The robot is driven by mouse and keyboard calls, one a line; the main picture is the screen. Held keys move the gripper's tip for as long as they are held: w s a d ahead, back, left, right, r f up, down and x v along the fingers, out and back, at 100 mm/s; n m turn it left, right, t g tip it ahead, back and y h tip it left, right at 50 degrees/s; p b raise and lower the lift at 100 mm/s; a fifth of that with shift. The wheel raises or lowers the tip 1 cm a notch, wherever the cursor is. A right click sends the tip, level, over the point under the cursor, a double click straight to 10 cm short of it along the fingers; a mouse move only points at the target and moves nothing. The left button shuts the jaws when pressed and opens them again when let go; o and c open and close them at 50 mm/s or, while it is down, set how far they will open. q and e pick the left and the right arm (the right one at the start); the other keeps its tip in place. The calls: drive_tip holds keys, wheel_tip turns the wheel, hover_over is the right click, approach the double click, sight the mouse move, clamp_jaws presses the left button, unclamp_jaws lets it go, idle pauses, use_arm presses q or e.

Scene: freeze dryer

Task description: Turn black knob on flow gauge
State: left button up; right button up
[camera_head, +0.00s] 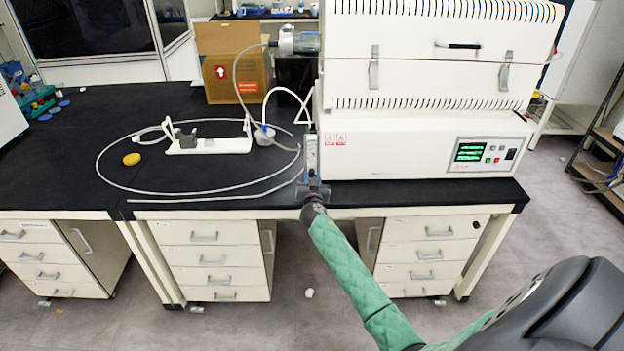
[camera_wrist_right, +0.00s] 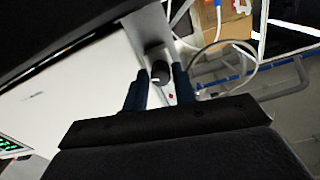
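The flow gauge (camera_head: 311,152) is a slim upright grey piece at the left front side of the white furnace. My right gripper (camera_head: 312,188) is at the gauge's lower end, over the table's front edge, and hides the knob in the head view. In the right wrist view, the black knob (camera_wrist_right: 160,72) shows on the gauge's light grey body (camera_wrist_right: 150,30). The two dark blue fingers of my right gripper (camera_wrist_right: 160,88) stand apart on either side of the knob, with small gaps visible. I cannot tell how deep the knob sits between them. My left gripper is not in view.
The white furnace (camera_head: 410,115) with a green-lit display (camera_head: 469,152) stands right of the gauge. A thin grey tube (camera_head: 215,192) loops across the black table (camera_head: 75,170). A white stand (camera_head: 210,146), a yellow item (camera_head: 131,159) and a cardboard box (camera_head: 222,90) are to the left.

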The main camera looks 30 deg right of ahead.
clamp_jaws()
